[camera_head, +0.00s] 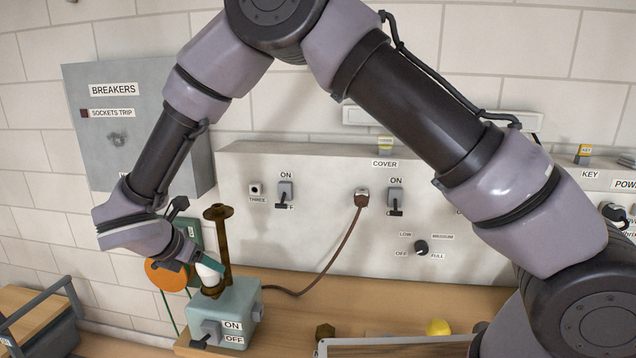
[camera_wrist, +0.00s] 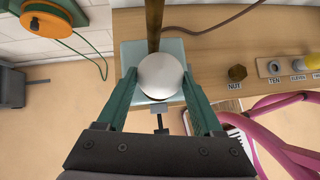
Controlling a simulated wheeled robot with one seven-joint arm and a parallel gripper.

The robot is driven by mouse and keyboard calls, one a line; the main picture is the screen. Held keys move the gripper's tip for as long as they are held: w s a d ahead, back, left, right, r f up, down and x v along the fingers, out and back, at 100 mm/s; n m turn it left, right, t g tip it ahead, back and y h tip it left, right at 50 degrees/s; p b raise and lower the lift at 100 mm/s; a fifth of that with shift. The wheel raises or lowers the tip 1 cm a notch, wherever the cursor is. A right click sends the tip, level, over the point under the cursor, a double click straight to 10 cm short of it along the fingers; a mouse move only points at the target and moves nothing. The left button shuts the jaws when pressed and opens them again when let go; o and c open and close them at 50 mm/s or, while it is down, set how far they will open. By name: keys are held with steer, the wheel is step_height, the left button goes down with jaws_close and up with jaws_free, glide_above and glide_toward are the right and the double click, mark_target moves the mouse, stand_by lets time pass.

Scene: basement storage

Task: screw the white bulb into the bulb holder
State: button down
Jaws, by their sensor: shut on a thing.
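The white bulb (camera_head: 209,272) stands at the top of the pale blue-green bulb holder box (camera_head: 231,304) on the wooden bench. My gripper (camera_head: 203,262) is shut on the bulb from above. In the wrist view the round white bulb (camera_wrist: 160,75) lies between the two green fingers of my gripper (camera_wrist: 162,86), with the holder (camera_wrist: 130,57) beneath it. The bulb's lower end is at the holder's brown socket, but I cannot tell how deep it sits. The holder has a switch (camera_head: 210,329) with ON and OFF labels on its front.
A brown post (camera_head: 220,240) rises right behind the bulb. A brown cable (camera_head: 335,252) runs from the holder to the wall panel (camera_head: 310,225). An orange reel (camera_head: 166,273) hangs at left.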

steer(key=m+g+h, duration=0.1)
steer(key=m+h, duration=0.1)
steer(key=m, duration=0.1)
steer(key=shift+w+a+m, duration=0.1)
steer(key=shift+w+m, duration=0.05)
steer(key=shift+m, duration=0.25)
steer(key=m, duration=0.1)
steer(key=m+g+h, duration=0.2)
steer(key=shift+w+a+f+m, duration=0.1)
steer(key=shift+w+a+m, duration=0.1)
steer(key=shift+w+m, duration=0.1)
steer(key=shift+m+g+h, duration=0.4)
steer(key=shift+m+g, duration=0.4)
steer(key=shift+m, duration=0.4)
jaws_free()
step_height(320, 180, up, 8)
steer(key=a, duration=0.2)
steer(key=shift+s+r, duration=0.25)
steer(key=shift+s, duration=0.15)
